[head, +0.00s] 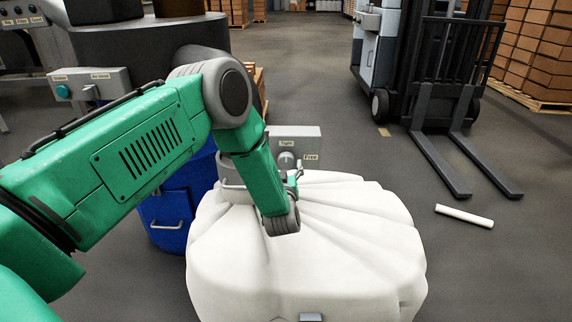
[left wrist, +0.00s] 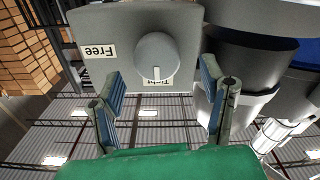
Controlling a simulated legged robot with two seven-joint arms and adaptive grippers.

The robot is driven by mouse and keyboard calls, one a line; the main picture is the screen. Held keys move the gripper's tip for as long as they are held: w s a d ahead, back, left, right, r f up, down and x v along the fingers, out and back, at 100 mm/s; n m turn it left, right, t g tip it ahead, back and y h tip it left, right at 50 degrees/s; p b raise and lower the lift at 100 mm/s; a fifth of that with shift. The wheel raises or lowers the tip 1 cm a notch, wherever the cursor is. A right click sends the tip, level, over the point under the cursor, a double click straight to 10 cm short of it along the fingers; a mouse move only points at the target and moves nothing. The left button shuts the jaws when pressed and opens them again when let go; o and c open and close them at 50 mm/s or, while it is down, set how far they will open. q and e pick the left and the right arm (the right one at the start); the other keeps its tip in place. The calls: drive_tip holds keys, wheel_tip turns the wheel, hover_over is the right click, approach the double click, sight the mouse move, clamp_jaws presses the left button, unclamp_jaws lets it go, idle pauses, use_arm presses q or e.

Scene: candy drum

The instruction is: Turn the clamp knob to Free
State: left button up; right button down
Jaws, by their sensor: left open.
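The clamp knob (head: 286,158) is a round grey knob on a grey panel (head: 309,136) above a white bag. The panel carries a "Tight" label above the knob and a "Free" label to its right. In the left wrist view, which is upside down, the knob (left wrist: 157,54) has a white pointer line aimed at "Tight". The "Free" label (left wrist: 97,52) is to its left. My left gripper (left wrist: 161,76) is open, its blue-padded fingers on either side of the knob's line and apart from it. In the head view the left gripper (head: 294,180) is partly hidden by its own arm.
The bulging white bag (head: 345,245) fills the space under my left gripper. A blue drum (head: 180,205) stands behind my arm. A forklift (head: 440,90) is at the right, with a white tube (head: 464,215) on the floor. Open floor lies between.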

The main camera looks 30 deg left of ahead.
sight(287, 162)
use_arm(q)
drive_tip(key=x, duration=0.3)
drive_tip(key=shift+f, duration=0.2)
drive_tip(key=shift+w+a+b, duration=0.15)
drive_tip(key=shift+w+b, duration=0.15)
drive_tip(key=shift+w, duration=0.05)
drive_tip(key=shift+w+r, duration=0.2)
drive_tip(key=shift+w, duration=0.05)
drive_tip(key=c, duration=1.2)
drive_tip(key=shift+o, duration=0.2)
